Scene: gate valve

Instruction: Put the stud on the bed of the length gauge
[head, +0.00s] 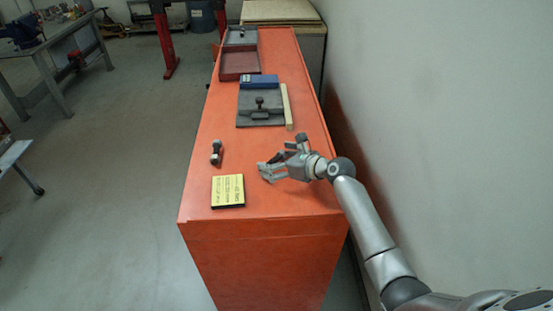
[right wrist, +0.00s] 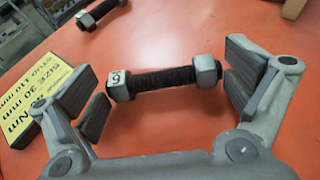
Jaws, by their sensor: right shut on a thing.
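My right gripper (head: 268,168) is low over the near part of the orange bench top. In the right wrist view, the gripper (right wrist: 168,95) is shut on a stud (right wrist: 165,80) lengthwise, with one end at each finger pad. The stud has a dark threaded shank and a grey nut at each end; the left nut carries a white numbered mark. The length gauge seems to be the dark grey plate with a block and black knob (head: 260,116), farther back on the bench; its bed is too small to make out. My left gripper is not in view.
A second stud (head: 216,152) lies left of my gripper. A yellow sign (head: 228,190) lies near the front edge. A blue box (head: 259,81), a wooden strip (head: 287,107), a red tray (head: 240,77) and a grey tray (head: 232,44) are farther back. A wall stands at right.

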